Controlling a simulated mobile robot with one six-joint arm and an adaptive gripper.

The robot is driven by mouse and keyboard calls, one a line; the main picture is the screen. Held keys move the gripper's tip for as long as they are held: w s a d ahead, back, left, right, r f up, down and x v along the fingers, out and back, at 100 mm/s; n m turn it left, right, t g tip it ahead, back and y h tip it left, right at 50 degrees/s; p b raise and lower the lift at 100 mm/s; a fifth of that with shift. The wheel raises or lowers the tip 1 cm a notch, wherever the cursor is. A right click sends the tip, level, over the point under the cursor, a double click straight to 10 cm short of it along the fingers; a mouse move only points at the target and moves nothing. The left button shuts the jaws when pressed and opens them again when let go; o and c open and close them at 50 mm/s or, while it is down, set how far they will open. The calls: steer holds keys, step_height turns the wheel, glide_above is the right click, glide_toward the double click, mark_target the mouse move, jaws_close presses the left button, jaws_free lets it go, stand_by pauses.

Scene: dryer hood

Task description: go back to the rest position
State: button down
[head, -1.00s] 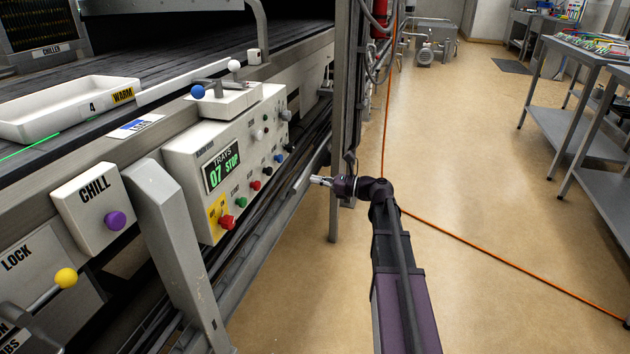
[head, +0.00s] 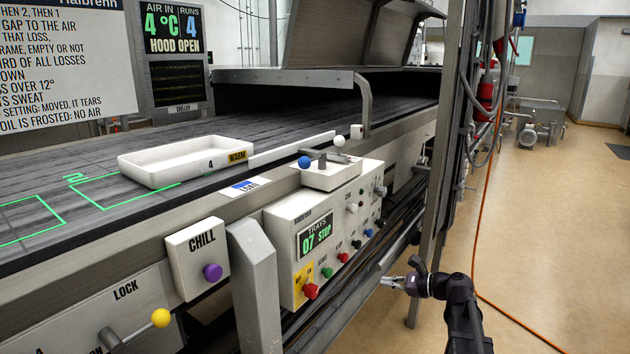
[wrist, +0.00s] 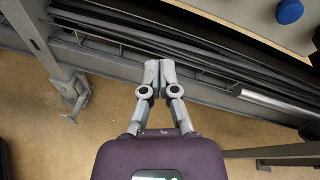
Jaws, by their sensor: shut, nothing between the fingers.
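My gripper (head: 386,281) is in the lower right of the head view, on my dark purple arm, in front of the side of the dryer and to the right of the control box (head: 326,235). Its fingers point left toward the machine. In the wrist view my gripper (wrist: 160,68) has its two grey fingertips together with nothing between them. Below and beyond the fingers run dark rails (wrist: 205,50) of the machine's lower side. I see no contact between the fingers and the machine.
A white tray (head: 187,160) marked 4 WARM sits on the dark belt. The CHILL box (head: 196,257) and a yellow-knobbed LOCK lever (head: 160,318) are at the left. A grey upright post (head: 447,150) stands behind the gripper. An orange cable (head: 484,215) crosses the clear floor at the right.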

steer(key=s+a+f+n+g+h, duration=0.5)
steer(key=s+a+f+n, duration=0.1)
steer(key=s+f+n, duration=0.25)
steer(key=s+d+f+n+g+h+p, duration=0.2)
steer(key=s+n+g+h+p, duration=0.1)
steer(key=s+n+h, duration=0.7)
step_height(320, 180, up, 37)
steer(key=s+n+y+p, duration=0.1)
steer(key=y+p, duration=0.1)
steer(key=p, duration=3.5)
steer(key=shift+n, duration=0.35)
steer(key=c, duration=1.4)
jaws_free()
